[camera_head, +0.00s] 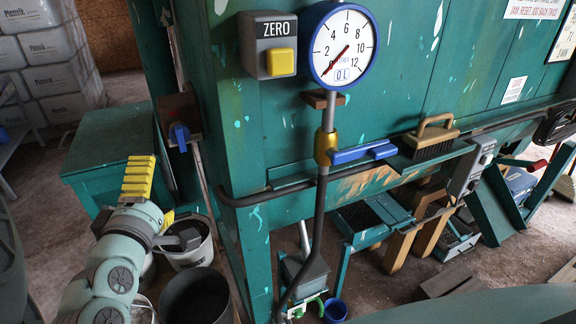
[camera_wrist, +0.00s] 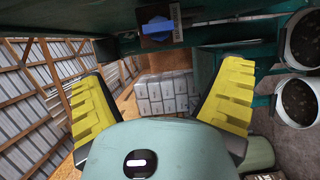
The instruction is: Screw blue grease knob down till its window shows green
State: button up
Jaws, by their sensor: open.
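The blue grease knob (camera_head: 180,134) sits on a brown plate at the left corner of the green machine. In the wrist view the blue knob (camera_wrist: 157,26) is at the top centre, above and beyond my fingertips. Its window cannot be made out in either view. My gripper (camera_head: 150,195) is in front of and below the knob in the head view, apart from it. In the wrist view my gripper (camera_wrist: 160,80) has its two yellow-padded fingers spread wide with nothing between them.
A round gauge (camera_head: 343,47) and a ZERO box with a yellow button (camera_head: 281,62) are on the machine. A blue-handled valve (camera_head: 365,152) and a brush (camera_head: 430,136) are to the right. Buckets (camera_head: 187,250) stand below my gripper. Stacked white bags (camera_head: 50,55) are behind.

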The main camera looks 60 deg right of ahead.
aim_at(179, 141)
jog(key=p+x, duration=0.6)
jog(key=x, duration=0.9)
jog(key=shift+w+d, duration=0.15)
jog(key=shift+d, duration=0.2)
jog(key=shift+c, duration=0.2)
jog(key=shift+r, duration=0.1)
jog(key=c, duration=1.2)
jog(key=shift+o, duration=0.2)
jog(key=shift+w, duration=0.1)
